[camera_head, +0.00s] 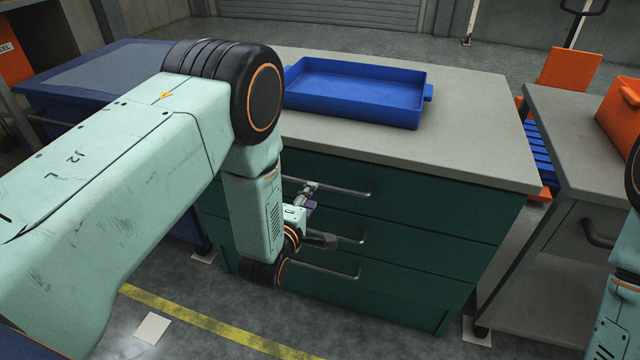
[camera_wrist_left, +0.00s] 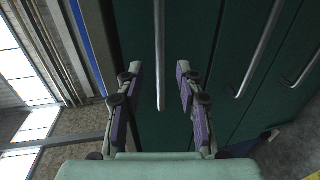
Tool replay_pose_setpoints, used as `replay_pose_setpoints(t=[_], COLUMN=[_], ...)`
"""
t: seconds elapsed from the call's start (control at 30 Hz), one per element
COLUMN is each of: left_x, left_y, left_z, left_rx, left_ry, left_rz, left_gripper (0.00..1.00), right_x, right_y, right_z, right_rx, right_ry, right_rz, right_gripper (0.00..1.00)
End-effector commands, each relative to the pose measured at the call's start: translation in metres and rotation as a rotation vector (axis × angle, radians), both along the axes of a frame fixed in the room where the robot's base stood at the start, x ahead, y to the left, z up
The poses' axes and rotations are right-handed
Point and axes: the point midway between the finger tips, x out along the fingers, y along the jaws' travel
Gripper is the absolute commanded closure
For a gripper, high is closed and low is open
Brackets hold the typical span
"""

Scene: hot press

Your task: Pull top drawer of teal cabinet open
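The teal cabinet (camera_head: 400,275) stands ahead with a grey top and several dark green drawers, all flush with its front. The top drawer (camera_head: 420,205) has a long bar handle (camera_head: 345,190). My left gripper (camera_head: 308,190) is at the left part of this handle, partly hidden by my own wrist. In the left wrist view, my left gripper (camera_wrist_left: 157,68) is open, its purple-padded fingers apart. The top handle (camera_wrist_left: 160,45) runs between the fingers in the picture, with a gap on each side; its depth between them is hard to judge. My right gripper is out of view.
A blue tray (camera_head: 355,92) rests on the cabinet top. Lower drawer handles (camera_head: 325,272) stick out below. A grey cart (camera_head: 575,150) with an orange bin (camera_head: 620,110) stands on the right. A blue table (camera_head: 95,75) is at left. Floor before the cabinet is clear.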

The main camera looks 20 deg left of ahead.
Motion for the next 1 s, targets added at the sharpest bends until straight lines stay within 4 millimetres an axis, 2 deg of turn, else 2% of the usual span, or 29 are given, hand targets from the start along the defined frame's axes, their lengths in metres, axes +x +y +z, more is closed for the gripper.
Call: replay_pose_setpoints(t=[0.3, 0.43, 0.6, 0.83, 1.0], left_x=[0.050, 0.064, 0.073, 0.073, 0.073], left_y=[-0.002, -0.003, -0.003, -0.003, -0.003], left_z=[-0.011, -0.014, -0.015, -0.014, -0.014], left_rx=[0.001, 0.002, 0.002, 0.003, 0.003], left_ry=[-0.003, -0.001, 0.001, 0.001, 0.001], left_rz=[0.000, 0.000, 0.000, -0.001, -0.001], left_gripper=[0.64, 0.64, 0.64, 0.64, 0.77], right_x=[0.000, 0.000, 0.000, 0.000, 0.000], right_y=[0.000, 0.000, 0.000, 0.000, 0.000], right_z=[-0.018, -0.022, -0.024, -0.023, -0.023], right_rx=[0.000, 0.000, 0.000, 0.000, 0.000], right_ry=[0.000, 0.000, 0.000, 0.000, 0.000], right_rz=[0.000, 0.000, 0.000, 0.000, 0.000], right_gripper=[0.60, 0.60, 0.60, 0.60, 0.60])
